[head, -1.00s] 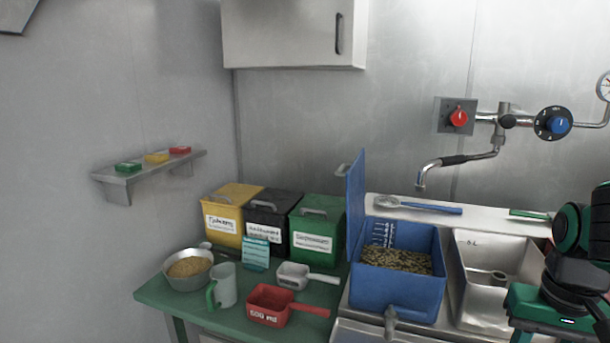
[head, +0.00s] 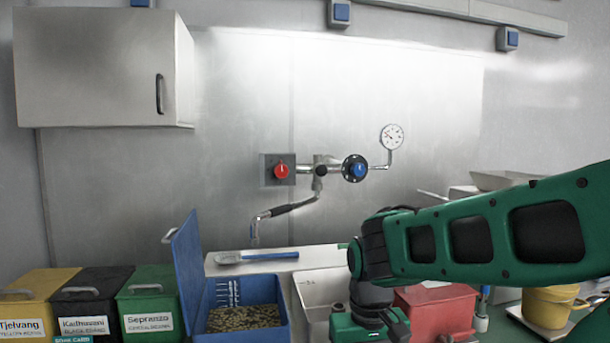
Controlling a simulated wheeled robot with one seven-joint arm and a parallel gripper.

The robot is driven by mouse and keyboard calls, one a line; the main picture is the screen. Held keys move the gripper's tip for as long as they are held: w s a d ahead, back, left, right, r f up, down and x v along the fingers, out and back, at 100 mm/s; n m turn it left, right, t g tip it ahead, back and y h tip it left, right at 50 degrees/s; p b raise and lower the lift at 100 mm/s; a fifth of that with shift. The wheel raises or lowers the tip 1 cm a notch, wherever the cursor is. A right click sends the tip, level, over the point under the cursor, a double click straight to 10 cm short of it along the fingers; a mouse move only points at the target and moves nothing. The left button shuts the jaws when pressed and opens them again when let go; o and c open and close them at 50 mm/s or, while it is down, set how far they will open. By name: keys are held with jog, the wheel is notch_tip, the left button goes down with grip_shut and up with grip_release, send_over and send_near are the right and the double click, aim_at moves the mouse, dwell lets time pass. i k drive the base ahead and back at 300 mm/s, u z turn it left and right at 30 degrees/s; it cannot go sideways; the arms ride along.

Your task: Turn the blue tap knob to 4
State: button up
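The blue tap knob (head: 359,170) sits on a round black dial on the back wall, right of the tap body. The dial's numbers are too small to read, so its setting cannot be told. A red knob (head: 281,171) on a square plate is left of it. The tap spout (head: 256,232) hangs over the counter. My green and black arm reaches in from the right, below the blue knob and apart from it.
A blue bin (head: 286,324) of beans with a raised lid stands below the spout, beside a pale sink (head: 312,290). A red box (head: 440,308) is behind my arm. A gauge (head: 391,137) is right of the knob.

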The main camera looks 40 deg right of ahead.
aim_at(356, 169)
jog(key=u, duration=0.2)
jog(key=k, duration=1.55)
jog(key=z, duration=0.6)
jog(key=i, duration=1.05)
